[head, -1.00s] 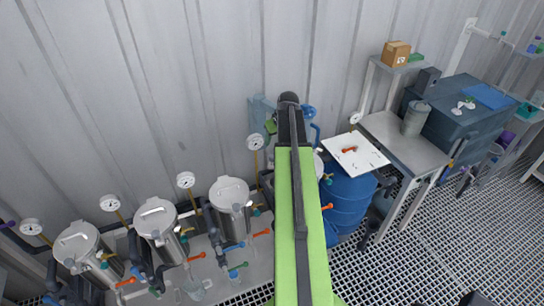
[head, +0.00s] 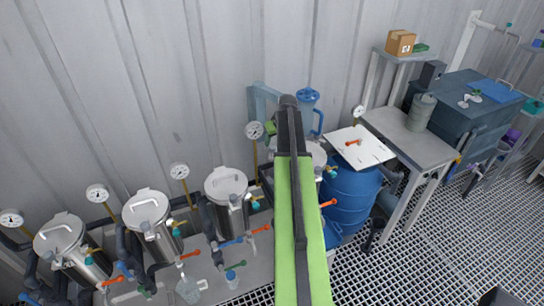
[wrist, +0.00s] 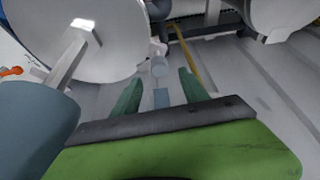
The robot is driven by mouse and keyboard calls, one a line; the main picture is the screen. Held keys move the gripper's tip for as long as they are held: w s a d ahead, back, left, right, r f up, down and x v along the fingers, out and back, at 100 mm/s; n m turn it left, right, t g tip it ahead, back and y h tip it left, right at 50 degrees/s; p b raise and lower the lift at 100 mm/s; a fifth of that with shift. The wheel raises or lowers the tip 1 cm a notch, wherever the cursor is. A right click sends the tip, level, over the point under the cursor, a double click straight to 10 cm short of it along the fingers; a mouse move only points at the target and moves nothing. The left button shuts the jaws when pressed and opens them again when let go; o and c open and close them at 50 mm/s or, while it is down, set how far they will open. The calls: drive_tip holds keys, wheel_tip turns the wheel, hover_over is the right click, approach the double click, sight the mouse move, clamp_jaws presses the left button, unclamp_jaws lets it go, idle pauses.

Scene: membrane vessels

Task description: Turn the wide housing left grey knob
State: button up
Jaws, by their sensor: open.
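My gripper (wrist: 161,76) is open in the wrist view, with two dark green fingers apart. A small grey, round-ended knob-like part (wrist: 159,66) shows just beyond and between the fingertips, not gripped. A blue-grey piece (wrist: 161,98) lies in line below it; I cannot tell whether they join. A large vessel lid (wrist: 100,30) with a light bar handle fills the upper left of that view. Which body is the wide housing is unclear.
Steel vessels (head: 153,230) with gauges and coloured valve handles stand in a row at the left. A grey bench (head: 400,135) stands farther right. Grating floor (head: 440,240) is open in front.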

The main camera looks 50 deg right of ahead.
sight(272, 147)
drive_tip(key=b+x, duration=0.3)
drive_tip(key=x, duration=0.2)
drive_tip(key=shift+f, duration=0.1)
clamp_jaws()
drive_tip(key=shift+a, duration=0.1)
